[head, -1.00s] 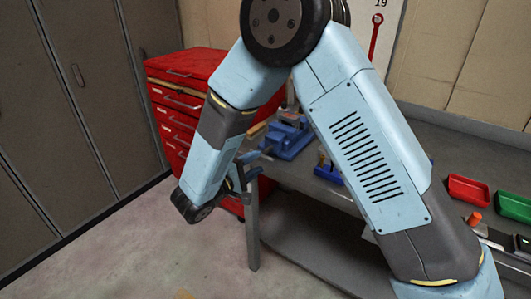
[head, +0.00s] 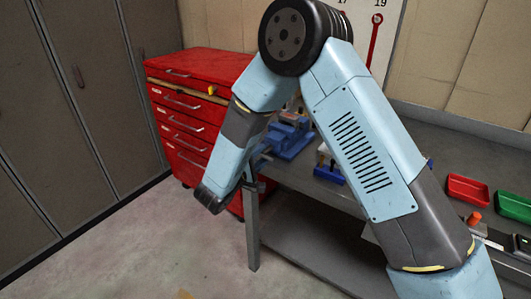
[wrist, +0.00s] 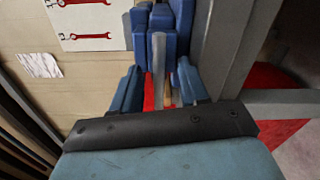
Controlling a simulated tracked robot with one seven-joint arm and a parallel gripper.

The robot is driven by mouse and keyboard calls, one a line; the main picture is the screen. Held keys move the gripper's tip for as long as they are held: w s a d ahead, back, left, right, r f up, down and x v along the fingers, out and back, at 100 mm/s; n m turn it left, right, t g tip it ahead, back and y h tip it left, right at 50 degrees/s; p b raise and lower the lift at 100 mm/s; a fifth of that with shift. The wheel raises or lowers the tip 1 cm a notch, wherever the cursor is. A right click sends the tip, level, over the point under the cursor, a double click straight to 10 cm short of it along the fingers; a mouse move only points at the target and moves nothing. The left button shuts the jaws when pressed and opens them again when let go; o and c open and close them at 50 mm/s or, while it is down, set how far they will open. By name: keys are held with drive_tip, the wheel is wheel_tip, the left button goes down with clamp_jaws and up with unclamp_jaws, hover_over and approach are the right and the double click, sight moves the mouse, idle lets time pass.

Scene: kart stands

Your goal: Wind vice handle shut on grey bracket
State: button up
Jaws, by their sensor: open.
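The blue vice (head: 289,137) stands on the bench near its left end, partly behind my arm. It shows at the top of the wrist view (wrist: 181,20). A grey metal bar (wrist: 158,58) runs from the vice toward my gripper; I cannot tell whether it is the handle or the screw. My gripper (wrist: 158,82) is open, with one blue finger on each side of the bar's near end in the picture. I cannot tell whether they touch it. In the head view my arm partly hides the gripper. I cannot make out the grey bracket.
A red drawer cabinet (head: 184,100) stands behind and left of the bench (head: 330,213). A smaller blue fixture (head: 328,172) sits right of the vice. A red bin (head: 467,189) and a green bin (head: 513,207) lie at the right. The floor at the left is clear.

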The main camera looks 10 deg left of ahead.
sight(265, 152)
drive_tip(key=shift+x, duration=1.6)
drive_tip(key=shift+c, duration=0.2)
